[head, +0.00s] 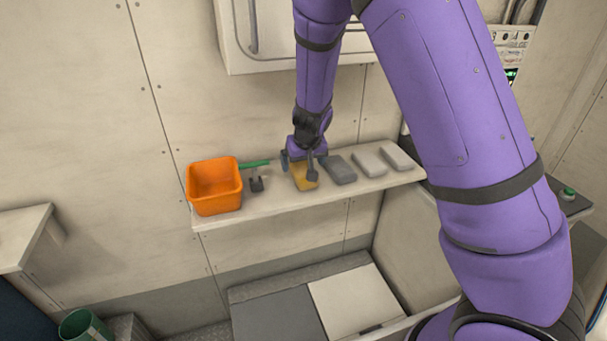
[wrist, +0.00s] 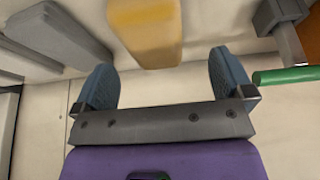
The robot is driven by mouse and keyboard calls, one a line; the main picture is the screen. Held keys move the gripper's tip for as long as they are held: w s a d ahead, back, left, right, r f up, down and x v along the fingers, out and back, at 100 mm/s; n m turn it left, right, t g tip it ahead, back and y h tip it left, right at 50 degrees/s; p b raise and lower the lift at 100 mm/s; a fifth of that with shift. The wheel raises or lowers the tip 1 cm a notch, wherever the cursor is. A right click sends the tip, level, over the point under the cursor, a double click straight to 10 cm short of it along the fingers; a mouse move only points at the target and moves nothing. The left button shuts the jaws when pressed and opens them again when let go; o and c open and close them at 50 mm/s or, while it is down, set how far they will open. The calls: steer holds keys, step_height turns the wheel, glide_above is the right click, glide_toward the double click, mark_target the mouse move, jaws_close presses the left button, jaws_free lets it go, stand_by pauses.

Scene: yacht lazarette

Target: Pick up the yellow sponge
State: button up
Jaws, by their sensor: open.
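The yellow sponge (head: 304,177) lies on the wall shelf (head: 282,201), between an orange bin and a row of grey blocks. In the wrist view the yellow sponge (wrist: 146,30) is at the top centre, partly cut off by the frame edge. My gripper (head: 299,166) is over the sponge in the head view and hides part of it. In the wrist view my gripper (wrist: 162,78) has its two blue-grey fingers wide apart with nothing between them. The sponge shows just beyond the fingertips.
A dark grey block (head: 339,169) lies close right of the sponge, with lighter blocks (head: 370,163) beyond. Left are a green-handled tool (head: 254,164), a small dark grey piece (head: 256,184) and the orange bin (head: 214,187). A white cabinet (head: 285,45) hangs above.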

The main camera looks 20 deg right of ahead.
mark_target(304, 168)
steer(key=shift+d+x, duration=0.25)
steer(key=shift+x, duration=0.85)
steer(key=shift+d+x, duration=0.2)
steer(key=shift+x, duration=0.85)
steer(key=shift+w+a+f, duration=0.1)
steer(key=shift+w+f, duration=0.2)
steer(key=shift+f, duration=0.25)
steer(key=shift+f, duration=0.25)
steer(key=c, duration=1.1)
steer(key=shift+r, duration=0.15)
